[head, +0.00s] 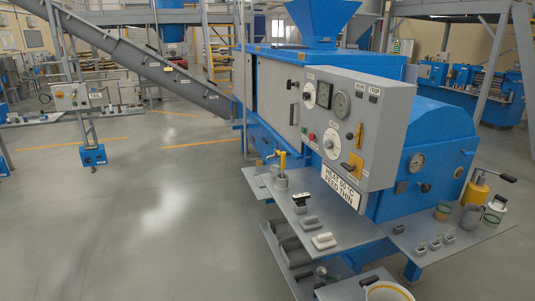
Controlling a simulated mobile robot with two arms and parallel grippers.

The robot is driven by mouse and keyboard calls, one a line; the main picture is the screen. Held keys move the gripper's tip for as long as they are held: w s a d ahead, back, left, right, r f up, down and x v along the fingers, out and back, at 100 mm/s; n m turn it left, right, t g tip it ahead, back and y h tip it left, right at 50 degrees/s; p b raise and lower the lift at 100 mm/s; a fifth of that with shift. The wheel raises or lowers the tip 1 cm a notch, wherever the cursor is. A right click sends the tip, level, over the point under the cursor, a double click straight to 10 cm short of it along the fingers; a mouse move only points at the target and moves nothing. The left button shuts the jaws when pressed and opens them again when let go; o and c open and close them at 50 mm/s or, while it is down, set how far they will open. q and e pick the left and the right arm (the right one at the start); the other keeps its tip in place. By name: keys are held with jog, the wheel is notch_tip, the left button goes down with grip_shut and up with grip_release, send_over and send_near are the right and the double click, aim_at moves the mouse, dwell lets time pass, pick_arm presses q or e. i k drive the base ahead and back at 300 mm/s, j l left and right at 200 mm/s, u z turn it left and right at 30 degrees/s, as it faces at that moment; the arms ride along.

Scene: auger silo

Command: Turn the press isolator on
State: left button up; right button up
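The press is a blue machine (420,140) with a grey control box (375,122) on its near side. At the box's lower right is a switch with a yellow plate (353,165), which looks like an isolator; its label and position are too small to read. Another small yellow-backed part (359,134) sits above it. Neither of my grippers is in view.
A sign reading "HEAT 60 °C FEED THIN" (341,187) hangs below the box. A conveyor (150,62) slopes at left. The floor (150,220) at left is clear.

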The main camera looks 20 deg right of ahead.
aim_at(349, 168)
jog(key=i+z, duration=0.15)
jog(key=i, duration=0.35)
jog(key=i+j+z, duration=0.15)
jog(key=i, duration=0.35)
jog(key=i+j+z, duration=0.1)
jog(key=i+j, duration=0.15)
jog(key=i, duration=0.2)
jog(key=i+j+z, duration=0.15)
jog(key=i, duration=0.35)
